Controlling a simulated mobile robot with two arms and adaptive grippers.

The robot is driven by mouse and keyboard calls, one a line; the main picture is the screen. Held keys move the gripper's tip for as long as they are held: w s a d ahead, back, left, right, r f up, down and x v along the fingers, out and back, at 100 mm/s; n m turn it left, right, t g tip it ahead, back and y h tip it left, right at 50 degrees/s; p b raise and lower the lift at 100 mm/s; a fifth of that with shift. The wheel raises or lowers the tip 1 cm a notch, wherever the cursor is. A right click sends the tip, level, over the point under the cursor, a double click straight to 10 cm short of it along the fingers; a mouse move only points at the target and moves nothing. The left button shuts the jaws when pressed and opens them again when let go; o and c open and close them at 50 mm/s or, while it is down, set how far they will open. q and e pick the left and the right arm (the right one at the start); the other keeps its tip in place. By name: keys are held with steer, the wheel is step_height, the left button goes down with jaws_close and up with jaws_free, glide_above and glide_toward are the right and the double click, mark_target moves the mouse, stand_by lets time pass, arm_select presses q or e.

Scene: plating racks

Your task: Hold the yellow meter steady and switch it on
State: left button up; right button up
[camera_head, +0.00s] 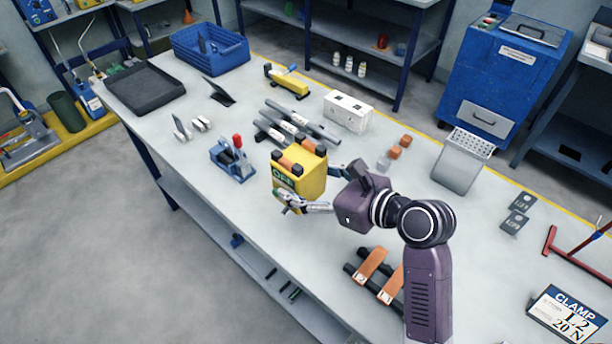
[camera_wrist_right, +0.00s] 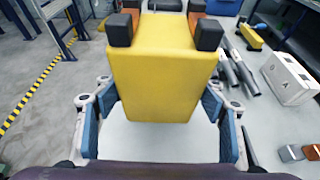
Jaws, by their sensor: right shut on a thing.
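The yellow meter (camera_head: 312,181) is a boxy block at the middle of the bench, with dark and orange-brown corner pieces on top. A green marking shows on its front-left face in the head view. My right gripper (camera_head: 314,190) reaches it from the right and is shut on its sides. In the right wrist view the yellow meter (camera_wrist_right: 160,80) stands between the blue-padded fingers of the right gripper (camera_wrist_right: 163,112), one on each side. I cannot make out its switch. Whether its base touches the bench is unclear. My left gripper is not in view.
A blue clamp-like device with a red knob (camera_head: 235,160) stands left of the meter. The bench in front of the blue device is clear.

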steer(key=shift+f+b, duration=1.15)
steer(key=shift+f, duration=3)
steer(key=shift+f, duration=0.5)
steer(key=o, duration=1.5)
steer(key=shift+f, duration=0.1)
steer(key=c, duration=1.5)
